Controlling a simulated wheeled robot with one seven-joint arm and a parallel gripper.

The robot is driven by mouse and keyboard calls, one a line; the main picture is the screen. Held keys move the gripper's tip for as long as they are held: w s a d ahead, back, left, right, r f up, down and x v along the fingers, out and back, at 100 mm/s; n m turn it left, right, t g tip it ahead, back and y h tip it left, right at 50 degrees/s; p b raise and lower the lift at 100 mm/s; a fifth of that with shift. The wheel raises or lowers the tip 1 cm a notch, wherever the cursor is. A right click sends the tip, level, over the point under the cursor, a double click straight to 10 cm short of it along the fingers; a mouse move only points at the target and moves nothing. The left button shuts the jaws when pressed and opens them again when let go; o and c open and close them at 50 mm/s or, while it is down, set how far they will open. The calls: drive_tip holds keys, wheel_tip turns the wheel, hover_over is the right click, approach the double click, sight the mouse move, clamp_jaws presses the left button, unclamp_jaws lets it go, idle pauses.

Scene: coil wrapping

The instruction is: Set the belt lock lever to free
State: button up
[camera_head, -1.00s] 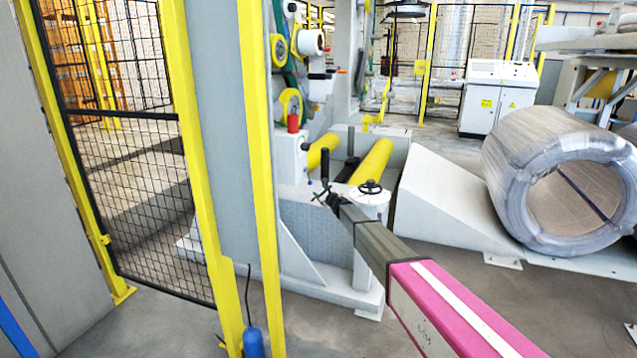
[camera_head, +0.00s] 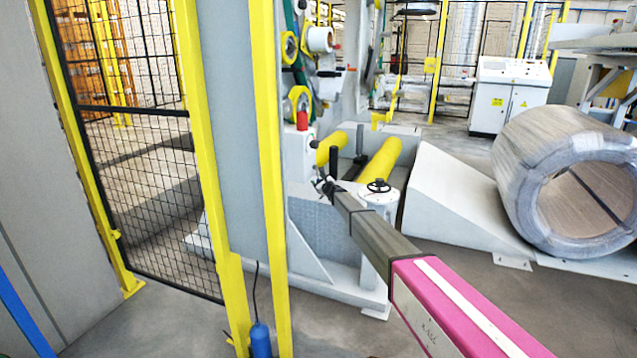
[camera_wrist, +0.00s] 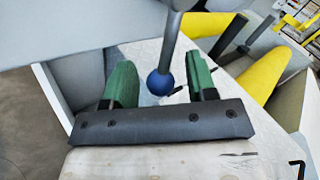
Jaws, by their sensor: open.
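A grey rod with a blue ball knob (camera_wrist: 161,83), which looks like the lock lever, hangs from the top of the wrist view. The knob appears between the two green fingers of my gripper (camera_wrist: 160,66). The fingers are apart, and I see no clear contact with the knob. Whether the knob is level with the fingertips in depth cannot be told. In the head view my gripper (camera_head: 324,186) is small, at the front of the grey machine stand below the red button (camera_head: 303,121). The knob cannot be made out there.
A handwheel (camera_head: 378,186) stands close right of my gripper. Yellow rollers (camera_head: 380,160) lie behind it. A yellow fence post (camera_head: 270,180) and mesh fence (camera_head: 150,190) stand left.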

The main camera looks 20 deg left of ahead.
drive_tip(key=shift+c, duration=0.3)
clamp_jaws()
drive_tip(key=shift+s, duration=0.1)
drive_tip(key=shift+s+a+r+m+g+h, duration=0.1)
drive_tip(key=shift+s+m+g+h, duration=0.6)
drive_tip(key=shift+m, duration=0.3)
drive_tip(key=shift+s, duration=0.1)
drive_tip(key=shift+o, duration=0.3)
unclamp_jaws()
